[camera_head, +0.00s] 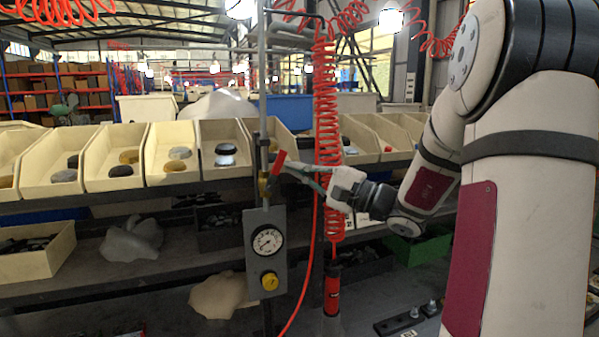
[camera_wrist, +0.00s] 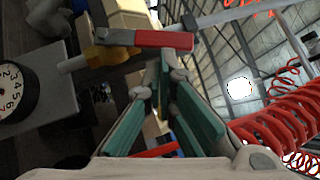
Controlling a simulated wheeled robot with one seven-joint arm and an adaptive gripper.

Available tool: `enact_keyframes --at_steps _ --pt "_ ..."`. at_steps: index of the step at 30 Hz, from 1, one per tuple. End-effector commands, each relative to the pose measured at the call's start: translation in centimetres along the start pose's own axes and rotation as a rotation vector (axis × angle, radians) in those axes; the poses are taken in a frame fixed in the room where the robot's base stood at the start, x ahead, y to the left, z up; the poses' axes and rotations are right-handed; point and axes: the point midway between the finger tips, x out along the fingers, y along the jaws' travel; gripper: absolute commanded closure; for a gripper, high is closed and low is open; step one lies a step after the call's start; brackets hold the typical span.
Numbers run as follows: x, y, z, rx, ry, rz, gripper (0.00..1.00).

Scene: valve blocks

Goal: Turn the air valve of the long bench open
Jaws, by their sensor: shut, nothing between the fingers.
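The air valve's red lever (camera_head: 278,161) sits on a brass valve body (camera_head: 263,186) on a vertical grey pipe, above a grey panel. In the head view the lever slants up and to the right from the pipe. In the wrist view the red lever (camera_wrist: 165,40) lies across the top, with the brass body (camera_wrist: 108,54) at its left end. My gripper (camera_head: 288,168) is shut and empty, its tips close by the lever on its right side. I cannot tell whether they touch it. The teal finger pads show in the wrist view.
A pressure gauge (camera_head: 267,241) and a yellow knob (camera_head: 269,281) are on the panel (camera_head: 252,224) below the valve. A red coiled hose (camera_head: 327,110) hangs just right of the pipe, close to my gripper. Cream bins (camera_head: 115,160) line the bench behind.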

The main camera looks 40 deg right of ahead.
Motion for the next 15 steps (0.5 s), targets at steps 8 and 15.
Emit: enact_keyframes --at_steps 8,15 --pt "0.8 -0.8 0.8 -0.115 -0.004 0.110 1.00" --pt "1.4 -1.2 1.4 -0.210 -0.003 0.206 1.00"
